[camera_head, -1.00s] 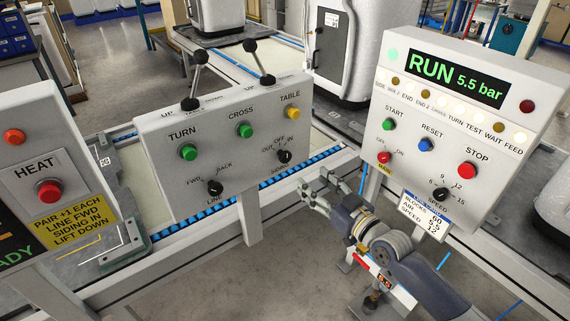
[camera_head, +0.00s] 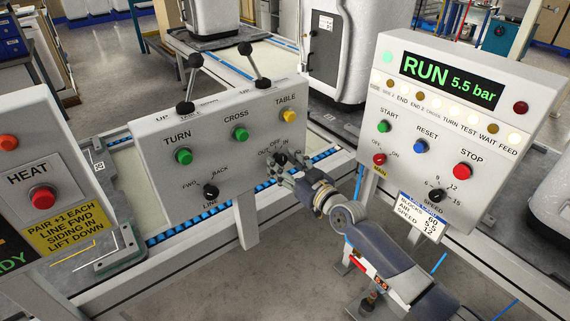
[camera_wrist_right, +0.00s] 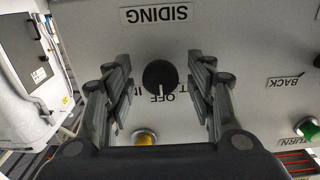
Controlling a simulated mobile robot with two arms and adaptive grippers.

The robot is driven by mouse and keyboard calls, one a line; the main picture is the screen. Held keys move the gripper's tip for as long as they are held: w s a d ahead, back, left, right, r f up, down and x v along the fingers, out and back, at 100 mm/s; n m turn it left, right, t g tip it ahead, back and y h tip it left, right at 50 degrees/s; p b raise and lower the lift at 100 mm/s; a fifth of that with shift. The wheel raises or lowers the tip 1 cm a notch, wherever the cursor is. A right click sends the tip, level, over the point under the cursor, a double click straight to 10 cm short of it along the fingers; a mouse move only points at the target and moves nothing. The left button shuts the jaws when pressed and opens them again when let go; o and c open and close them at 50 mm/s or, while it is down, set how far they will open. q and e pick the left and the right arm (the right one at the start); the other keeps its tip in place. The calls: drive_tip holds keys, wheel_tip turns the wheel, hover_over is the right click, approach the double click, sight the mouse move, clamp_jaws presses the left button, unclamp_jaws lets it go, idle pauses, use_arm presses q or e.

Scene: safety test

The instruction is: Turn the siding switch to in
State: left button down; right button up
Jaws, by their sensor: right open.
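The siding switch (camera_head: 281,159) is a black round knob at the lower right of the middle panel, with OUT, OFF and IN marked around it. In the right wrist view the knob (camera_wrist_right: 160,76) appears upside down, and its white pointer line faces OFF. My right gripper (camera_head: 284,174) is at the switch, partly covering it and its SIDING label in the head view. Its open fingers stand on either side of the knob, with a gap on each side in the wrist view. My left gripper is not in view.
The line knob (camera_head: 211,191) and the green turn (camera_head: 184,156), green cross (camera_head: 241,134) and yellow table (camera_head: 288,116) buttons share this panel. Two levers (camera_head: 255,62) rise from its top. The RUN panel (camera_head: 455,140) stands close on the right.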

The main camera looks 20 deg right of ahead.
drive_tip(key=c, duration=1.1)
drive_tip(key=shift+o, duration=0.2)
